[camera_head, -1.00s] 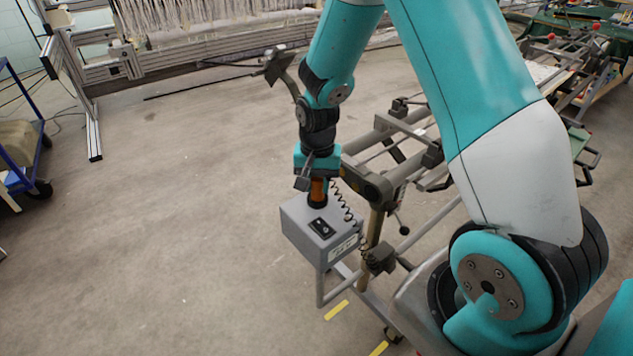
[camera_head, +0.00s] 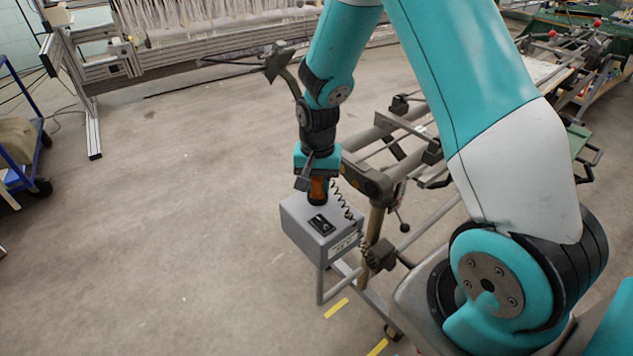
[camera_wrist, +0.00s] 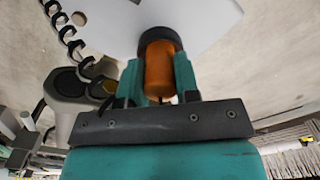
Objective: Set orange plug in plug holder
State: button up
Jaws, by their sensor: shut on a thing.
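The orange plug (camera_head: 318,187) is held upright between the jaws of my gripper (camera_head: 316,180), just above or at the top of a grey box (camera_head: 322,228). In the wrist view the orange plug (camera_wrist: 159,72) sits between the teal fingers of my gripper (camera_wrist: 158,85), with a black ring at its far end against the box's pale face (camera_wrist: 205,18). The ring hides any opening beneath it, so I cannot tell whether the plug is seated. A black coiled cord (camera_head: 343,200) hangs beside the plug.
The box is mounted on a wheeled metal frame (camera_head: 345,278) with bars and clamps to its right. A blue cart (camera_head: 28,165) stands at the far left. A loom with white threads (camera_head: 215,15) is at the back. The floor left of the box is clear.

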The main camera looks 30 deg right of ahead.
dwell(0.3)
jog(key=o, duration=1)
notch_tip(320, 180, up, 18)
jog(key=shift+f+p, duration=0.25)
jog(key=shift+p, duration=0.15)
